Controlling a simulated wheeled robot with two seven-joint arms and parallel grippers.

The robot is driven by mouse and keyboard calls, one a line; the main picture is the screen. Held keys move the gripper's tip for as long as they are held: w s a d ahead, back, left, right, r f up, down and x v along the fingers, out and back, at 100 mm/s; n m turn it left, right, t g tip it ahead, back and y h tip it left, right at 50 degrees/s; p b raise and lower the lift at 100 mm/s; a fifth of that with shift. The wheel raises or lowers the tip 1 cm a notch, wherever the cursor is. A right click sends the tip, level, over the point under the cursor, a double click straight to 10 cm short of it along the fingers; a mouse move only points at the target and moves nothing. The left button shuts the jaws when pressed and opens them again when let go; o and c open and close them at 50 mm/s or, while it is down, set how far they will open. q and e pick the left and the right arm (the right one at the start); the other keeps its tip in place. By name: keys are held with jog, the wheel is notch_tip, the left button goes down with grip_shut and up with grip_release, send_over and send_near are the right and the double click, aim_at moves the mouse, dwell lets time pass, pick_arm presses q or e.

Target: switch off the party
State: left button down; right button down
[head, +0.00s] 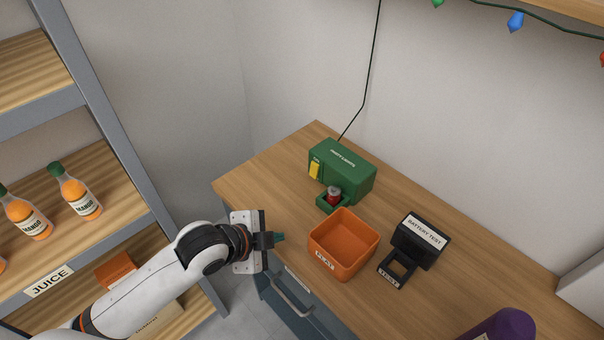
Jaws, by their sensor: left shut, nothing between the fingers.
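A green box (343,166) with lettering that seems to read "party lights" stands at the back of the wooden counter. A small yellow part (315,169) is on its left side. A red battery-like cylinder with a grey top (334,195) sits in a small green holder at its front. A dark cable (365,95) runs from the box up the wall. Coloured bulbs (516,21) hang on a string at the top right; I cannot tell if they are lit. My left gripper (280,239) is shut and empty at the counter's left edge, apart from the box. My right gripper is out of view.
An orange bin (343,246) labelled "FLAT" stands in front of the green box. A black battery tester (420,240) is right of it. A purple object (505,326) is at the lower right. A drawer handle (291,298) is below the counter. A juice shelf (120,225) stands left.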

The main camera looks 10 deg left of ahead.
pick_arm(q)
jog(key=w+a+r+m+t+h, duration=0.1)
jog(key=w+a+r+m, duration=0.45)
jog(key=w+m, duration=0.3)
jog(key=p, duration=0.2)
send_near(310, 174)
jog(key=f, duration=0.3)
jog(key=shift+w+d, duration=0.25)
jog(key=shift+w, duration=0.15)
jog(key=w+d, duration=0.1)
jog(key=w+d+p, duration=0.1)
jog(key=shift+w+f, duration=0.3)
jog(key=shift+w, duration=0.1)
jog(key=shift+w+d+f, duration=0.1)
jog(key=shift+w+f, duration=0.1)
jog(key=shift+w, duration=0.1)
